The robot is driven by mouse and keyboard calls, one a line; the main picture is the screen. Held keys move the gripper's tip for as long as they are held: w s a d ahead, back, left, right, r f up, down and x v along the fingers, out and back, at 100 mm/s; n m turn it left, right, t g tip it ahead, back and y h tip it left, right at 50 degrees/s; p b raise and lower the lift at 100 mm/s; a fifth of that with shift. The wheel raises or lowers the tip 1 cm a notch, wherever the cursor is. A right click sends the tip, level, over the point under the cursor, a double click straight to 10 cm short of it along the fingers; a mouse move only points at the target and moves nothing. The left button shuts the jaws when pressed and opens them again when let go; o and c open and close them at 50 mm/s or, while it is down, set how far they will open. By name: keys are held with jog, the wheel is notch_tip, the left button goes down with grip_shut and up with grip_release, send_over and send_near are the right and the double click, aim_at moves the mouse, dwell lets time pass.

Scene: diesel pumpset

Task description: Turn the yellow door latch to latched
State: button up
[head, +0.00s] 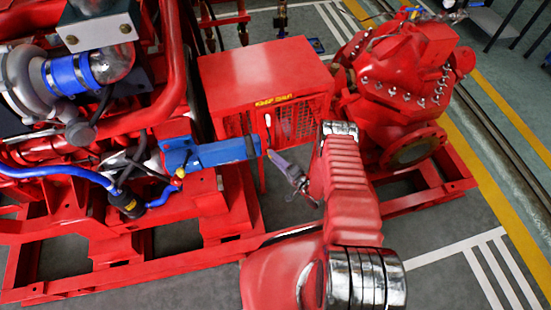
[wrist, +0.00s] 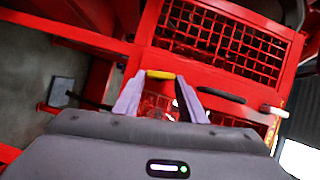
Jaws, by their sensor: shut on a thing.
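The yellow door latch (wrist: 160,74) is a short bar in the wrist view, in front of the red guard door. It lies crosswise between the tips of my gripper's (wrist: 161,77) two pale purple fingers, which are shut on it. In the head view my gripper (head: 273,157) reaches from the right to the front of the red guard box (head: 262,75). The latch cannot be made out there, and the gripper and arm cover part of the box front. Whether the latch sits at its latched position cannot be told.
A mesh panel (wrist: 220,38) fills the upper door. A black handle (wrist: 221,95) and a white-ended handle (wrist: 272,110) are right of the fingers. In the head view a blue block (head: 212,153) stands close left of my gripper, and a red pump (head: 405,75) is to the right.

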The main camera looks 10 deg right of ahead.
jog(key=shift+d+f+m, duration=0.25)
jog(key=shift+f+m, duration=0.05)
jog(key=shift+m, duration=0.6)
jog(key=o, duration=1.1)
jog(key=shift+a, duration=0.15)
jog(key=shift+c, duration=0.2)
jog(key=shift+s, duration=0.1)
jog(key=v, duration=1.3)
jog(key=shift+s+d+f, duration=0.25)
jog(key=shift+f, duration=0.1)
